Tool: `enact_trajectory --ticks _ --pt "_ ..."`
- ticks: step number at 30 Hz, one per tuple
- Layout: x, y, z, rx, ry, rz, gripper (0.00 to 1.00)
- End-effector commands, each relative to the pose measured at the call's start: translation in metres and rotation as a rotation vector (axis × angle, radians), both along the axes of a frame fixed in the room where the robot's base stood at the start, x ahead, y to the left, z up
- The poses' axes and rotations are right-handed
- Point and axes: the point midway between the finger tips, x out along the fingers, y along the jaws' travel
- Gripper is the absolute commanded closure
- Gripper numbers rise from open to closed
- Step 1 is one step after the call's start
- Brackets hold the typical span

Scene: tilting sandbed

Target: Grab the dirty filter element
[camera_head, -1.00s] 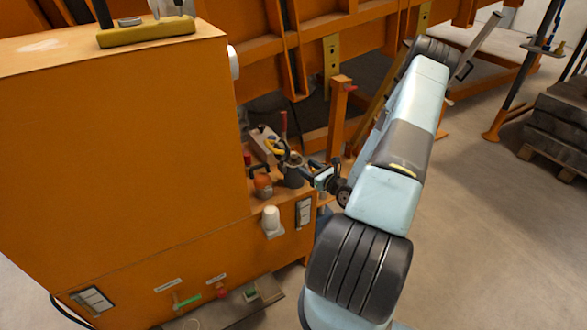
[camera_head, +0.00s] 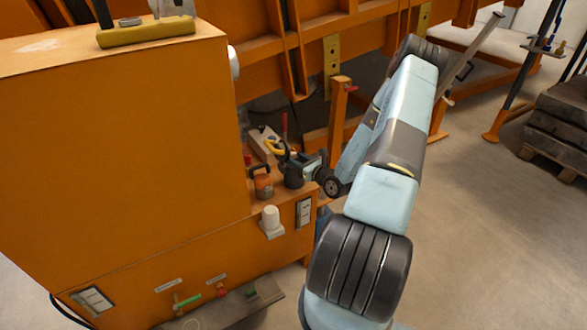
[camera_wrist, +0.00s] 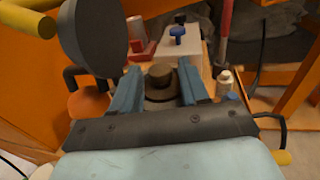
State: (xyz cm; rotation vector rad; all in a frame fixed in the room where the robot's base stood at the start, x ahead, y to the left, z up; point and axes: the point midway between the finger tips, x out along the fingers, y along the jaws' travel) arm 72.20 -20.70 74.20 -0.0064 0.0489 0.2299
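The dirty filter element is most likely the brown round piece with a raised knob (camera_wrist: 160,77) in the middle of the wrist view. It sits in the dark cylindrical housing (camera_head: 294,174), whose round lid (camera_wrist: 90,38) with a yellow handle stands open on the left. My gripper (camera_wrist: 160,72) is open. Its two blue fingers stand on either side of the knob, with visible gaps. In the head view my gripper (camera_head: 308,163) is over the right side of the housing and partly hides its top. The element's lower part is hidden.
An orange canister (camera_head: 262,183) with a dark handle stands left of the housing. Behind are a pale box with a blue knob (camera_wrist: 178,35), a red upright rod (camera_wrist: 225,35) and a small bottle (camera_wrist: 225,82). An orange post (camera_head: 338,115) rises at the right.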

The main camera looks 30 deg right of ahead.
Motion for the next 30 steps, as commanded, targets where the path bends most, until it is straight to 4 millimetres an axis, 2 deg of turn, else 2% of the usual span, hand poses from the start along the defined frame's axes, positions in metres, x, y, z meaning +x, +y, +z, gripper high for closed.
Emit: enact_trajectory --ticks 2,13,30 --pt "-0.0004 -0.0005 -0.0001 0.000 0.000 -0.001 0.64" --pt "-0.0012 -0.0012 -0.0001 0.000 0.001 -0.002 0.99" --pt "-0.0013 -0.0010 -0.0002 0.001 0.001 -0.001 1.00"
